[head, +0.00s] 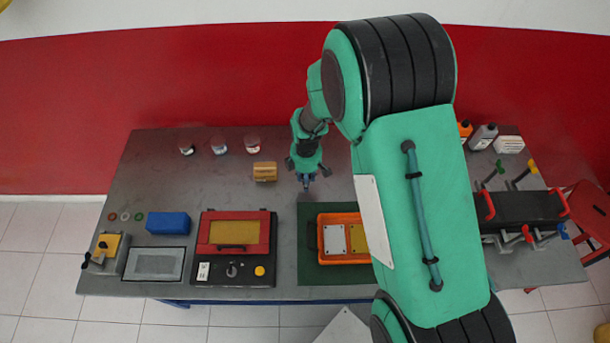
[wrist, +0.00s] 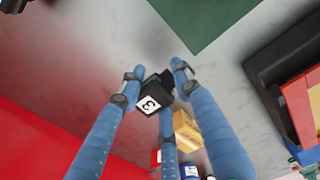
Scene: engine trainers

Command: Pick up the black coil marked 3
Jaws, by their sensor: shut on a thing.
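The black coil (wrist: 154,100) with a white label reading 3 sits between the fingers of my gripper (wrist: 158,86) in the wrist view. The gripper is shut on it, with its blue fingers around the coil and the label facing the camera, tilted. In the head view my gripper (head: 306,184) points down over the back middle of the grey table (head: 200,180), behind the green mat. The coil is too small to make out there. How high it is held above the table I cannot tell.
A tan block (head: 265,171) stands just left of my gripper. An orange tray (head: 340,260) lies on the green mat (head: 308,275). A red-lidded box (head: 236,255) and blue box (head: 168,222) are left. A black block with red handles (head: 525,208) is right.

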